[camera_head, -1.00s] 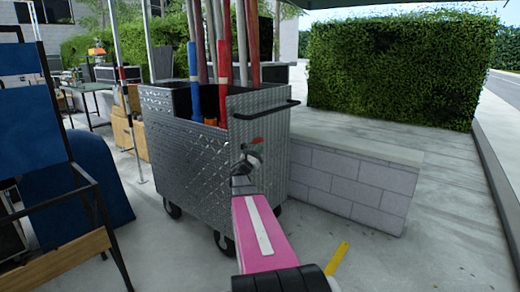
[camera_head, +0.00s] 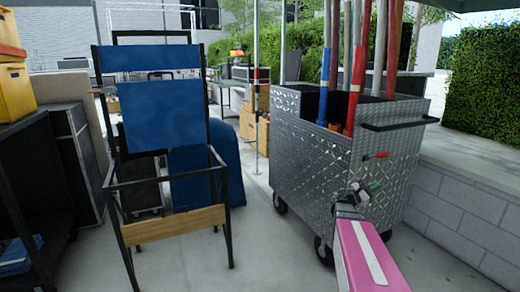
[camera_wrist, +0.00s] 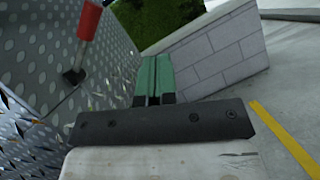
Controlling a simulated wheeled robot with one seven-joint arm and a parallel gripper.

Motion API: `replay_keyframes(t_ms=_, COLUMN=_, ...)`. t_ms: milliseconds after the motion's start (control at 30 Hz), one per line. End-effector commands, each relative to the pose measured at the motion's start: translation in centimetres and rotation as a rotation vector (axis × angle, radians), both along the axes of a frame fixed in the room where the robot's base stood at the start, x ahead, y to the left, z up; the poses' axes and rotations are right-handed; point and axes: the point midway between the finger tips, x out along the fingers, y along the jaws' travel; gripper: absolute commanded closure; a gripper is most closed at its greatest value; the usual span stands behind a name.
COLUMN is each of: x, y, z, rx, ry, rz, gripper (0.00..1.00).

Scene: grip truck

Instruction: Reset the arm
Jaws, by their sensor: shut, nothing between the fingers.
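My arm, pink with a white stripe, reaches forward at the lower right of the head view. My gripper (camera_head: 366,191) is at its end, in front of the metal cart's near side. In the wrist view my gripper (camera_wrist: 154,75) shows two green fingers pressed together, with nothing between them. A red-handled tool (camera_head: 376,156) is at the cart's side, just above and beyond my gripper. In the wrist view the red-handled tool (camera_wrist: 88,22) is at the upper left, apart from the fingers.
The diamond-plate cart (camera_head: 310,150) on casters holds several long poles. A low block wall (camera_head: 462,215) stands to its right. Concrete floor is open between chair and cart.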

Motion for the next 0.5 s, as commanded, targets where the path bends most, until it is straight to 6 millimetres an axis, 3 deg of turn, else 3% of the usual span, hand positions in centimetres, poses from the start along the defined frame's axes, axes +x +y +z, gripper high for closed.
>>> replay_keyframes(t_ms=267, x=-4.3, y=3.9, z=-6.5, rx=0.468, ry=-0.265, rz=-0.047, gripper=1.00)
replay_keyframes(t_ms=500, x=-7.7, y=9.7, z=-12.5, rx=0.878, ry=-0.494, rz=-0.163, gripper=1.00)
